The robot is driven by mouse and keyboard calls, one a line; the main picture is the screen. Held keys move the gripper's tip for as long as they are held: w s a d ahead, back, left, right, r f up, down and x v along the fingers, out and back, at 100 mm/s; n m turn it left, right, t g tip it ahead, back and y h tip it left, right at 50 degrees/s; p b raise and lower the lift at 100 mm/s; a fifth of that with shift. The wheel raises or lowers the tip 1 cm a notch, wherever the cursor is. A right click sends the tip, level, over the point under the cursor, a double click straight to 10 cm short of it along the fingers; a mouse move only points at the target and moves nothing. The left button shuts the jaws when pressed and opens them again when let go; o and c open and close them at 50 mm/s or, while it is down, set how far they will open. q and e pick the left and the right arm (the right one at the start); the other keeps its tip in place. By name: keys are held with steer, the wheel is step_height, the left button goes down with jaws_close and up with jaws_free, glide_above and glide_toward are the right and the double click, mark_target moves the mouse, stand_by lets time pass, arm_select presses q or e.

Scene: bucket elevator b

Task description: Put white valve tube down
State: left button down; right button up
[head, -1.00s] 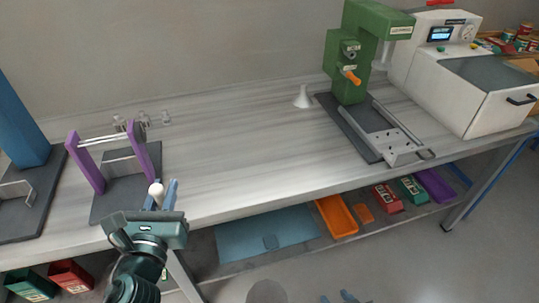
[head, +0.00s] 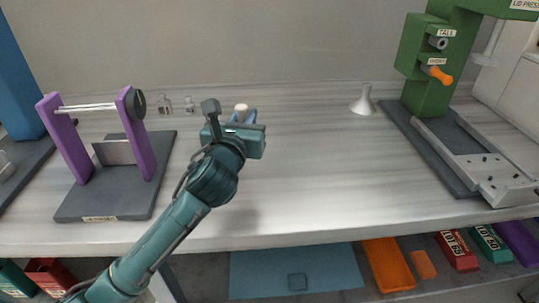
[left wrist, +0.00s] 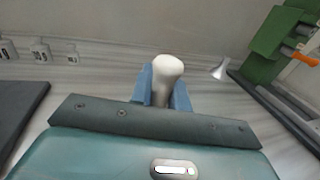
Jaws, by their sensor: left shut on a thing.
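The white valve tube (left wrist: 167,72) stands between the blue fingers of my left gripper (left wrist: 163,92) in the left wrist view, its rounded top showing above them. In the head view my left gripper (head: 243,118) is over the middle of the table (head: 310,180), and only the tube's white top (head: 241,107) shows there. The gripper is shut on the tube. The gripper body hides the tube's lower end, so I cannot tell whether it touches the table. My right gripper is not in view.
A white funnel (head: 363,100) stands to the right, beside the green press (head: 430,70). The table between gripper and press is clear.

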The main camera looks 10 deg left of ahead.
arm_select(q)
step_height(320, 180, down, 3)
steer(key=shift+s+f+b, duration=0.1)
steer(key=shift+b, duration=0.3)
step_height(320, 180, down, 3)
steer(key=shift+f+b, duration=0.1)
steer(key=shift+b, duration=0.55)
steer(key=shift+f, duration=0.15)
steer(key=c, duration=1.8)
jaws_free()
steer(key=shift+f, duration=0.1)
steer(key=o, duration=0.5)
steer(key=shift+c, duration=0.2)
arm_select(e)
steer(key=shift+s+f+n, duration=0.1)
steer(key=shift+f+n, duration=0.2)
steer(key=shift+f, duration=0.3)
